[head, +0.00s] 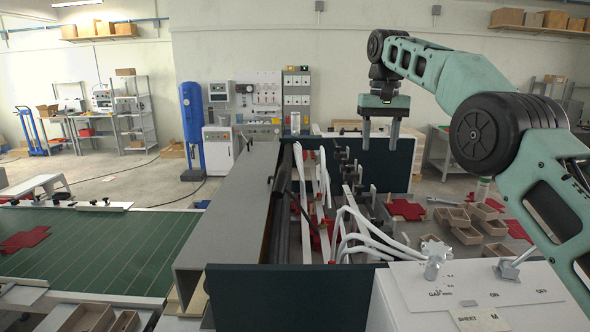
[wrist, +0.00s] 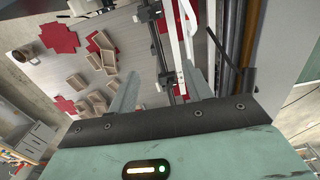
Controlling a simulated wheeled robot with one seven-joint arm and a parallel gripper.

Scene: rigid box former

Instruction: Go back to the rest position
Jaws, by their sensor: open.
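My gripper (head: 380,133) hangs above the far part of the box former machine (head: 310,279), with its two fingers pointing down and apart. Nothing is between the fingers. My arm reaches in from the right, raised over the machine. In the wrist view my gripper (wrist: 160,92) shows both fingers spread over the machine's rails and the table of boxes, and it touches nothing that I can see.
Several small boxes (head: 467,234) and red sheets (head: 405,209) lie right of the machine. A green conveyor (head: 95,250) runs at left. A white control panel (head: 470,290) with a knob and lever stands in front. White hoses (head: 350,225) rise inside the machine.

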